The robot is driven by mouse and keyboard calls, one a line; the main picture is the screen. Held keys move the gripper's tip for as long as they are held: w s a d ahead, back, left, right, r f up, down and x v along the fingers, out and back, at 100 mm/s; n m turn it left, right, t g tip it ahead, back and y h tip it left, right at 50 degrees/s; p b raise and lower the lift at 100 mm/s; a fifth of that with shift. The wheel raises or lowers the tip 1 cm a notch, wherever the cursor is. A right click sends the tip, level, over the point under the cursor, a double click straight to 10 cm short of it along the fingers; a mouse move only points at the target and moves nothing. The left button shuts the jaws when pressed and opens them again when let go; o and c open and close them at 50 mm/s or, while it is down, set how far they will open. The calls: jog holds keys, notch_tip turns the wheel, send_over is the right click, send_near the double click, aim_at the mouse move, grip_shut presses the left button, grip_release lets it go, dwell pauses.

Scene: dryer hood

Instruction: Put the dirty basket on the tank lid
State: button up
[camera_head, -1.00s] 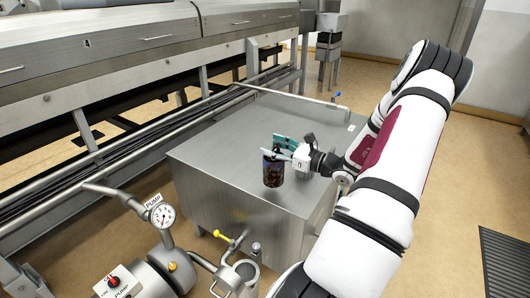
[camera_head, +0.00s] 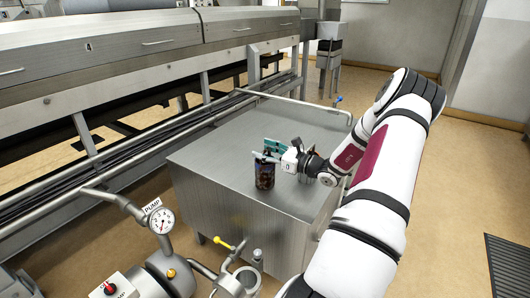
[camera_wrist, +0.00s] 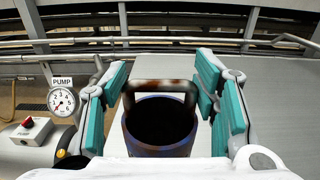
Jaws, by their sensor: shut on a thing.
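The dirty basket (camera_head: 264,176) is a dark, rust-stained cylinder, upright, with a brown arched handle. In the wrist view the basket (camera_wrist: 160,140) shows its dark open mouth and bluish rim, with the handle between the teal finger pads. My gripper (camera_head: 276,152) is shut on the basket; it also shows in the wrist view (camera_wrist: 162,84). The tank lid (camera_head: 220,150) is the flat grey steel top of the box-shaped tank. The basket overlaps the lid near its front edge in the head view; I cannot tell whether its bottom touches.
A pump with a gauge (camera_head: 161,220) and a red switch (camera_head: 108,289) stands at front left. A yellow-handled valve (camera_head: 222,243) and an open pot (camera_head: 247,279) are in front of the tank. A pipe (camera_head: 300,102) crosses behind the lid. The lid's left and back are clear.

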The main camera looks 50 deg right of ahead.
jog(key=shift+f, duration=0.1)
jog(key=o, duration=1.7)
jog(key=shift+c, duration=0.2)
